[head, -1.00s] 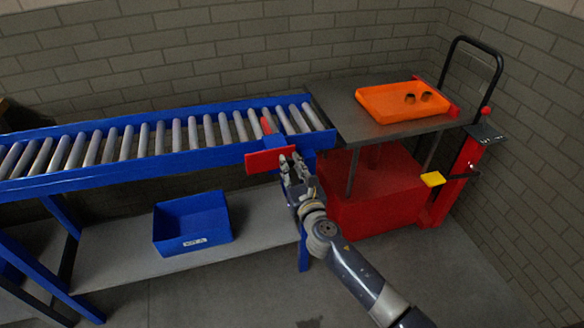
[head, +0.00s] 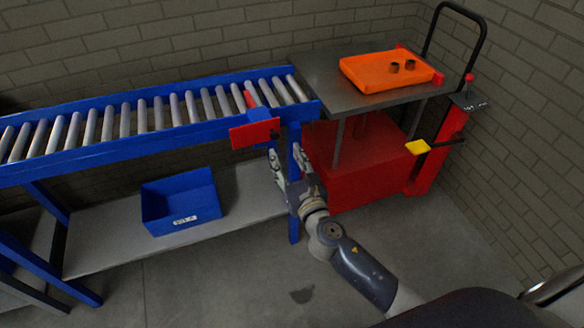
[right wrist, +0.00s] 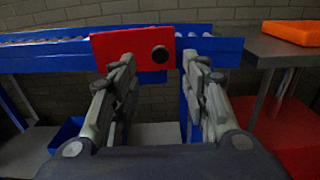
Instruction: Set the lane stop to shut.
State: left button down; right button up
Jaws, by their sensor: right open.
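The lane stop is at the right end of the roller conveyor. Its red plate (head: 252,134) hangs on the conveyor's near side, and a thin red bar (head: 249,99) shows above the blue block among the rollers. In the right wrist view the red plate (right wrist: 118,52) faces me, with a round black knob (right wrist: 160,53) near its right end. My right gripper (head: 286,160) is open and empty, just below and right of the plate in the head view. In the wrist view its fingers (right wrist: 158,68) stand apart on either side of the knob's line. I cannot tell any contact. My left gripper is not in view.
A blue bin (head: 181,205) sits on the grey shelf (head: 120,246) under the conveyor (head: 90,155). To the right, a red lift cart with a grey top (head: 320,74) holds an orange tray (head: 362,80). Floor in front is clear.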

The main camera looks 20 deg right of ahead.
jog(key=s, duration=0.4)
dwell(0.4)
jog(key=s+d+f+m+g+p, duration=0.1)
jog(key=s+d+f+m+g, duration=0.2)
jog(key=f, duration=0.7)
jog(key=f+m+g, duration=0.2)
jog(key=f+m, duration=0.3)
jog(key=f, duration=0.5)
jog(key=s+d+f+m+g+h, duration=0.1)
jog(key=s+f+m+g, duration=0.1)
jog(key=s+f+m, duration=0.35)
jog(key=s+d+f+m+g, duration=0.25)
jog(key=s+f, duration=0.35)
jog(key=f, duration=0.4)
jog(key=s+f+m+g, duration=0.2)
jog(key=s+f+m, duration=0.3)
jog(key=s, duration=0.5)
jog(key=s+f+m+g+p, duration=0.1)
jog(key=s+f+m+g, duration=0.2)
jog(key=s, duration=0.8)
jog(key=s+f+m+g+p, duration=0.1)
jog(key=s+f+m+g, duration=0.1)
jog(key=s+f+m, duration=0.5)
jog(key=s+m, duration=0.3)
jog(key=shift+s+f, duration=0.2)
jog(key=shift+s, duration=0.05)
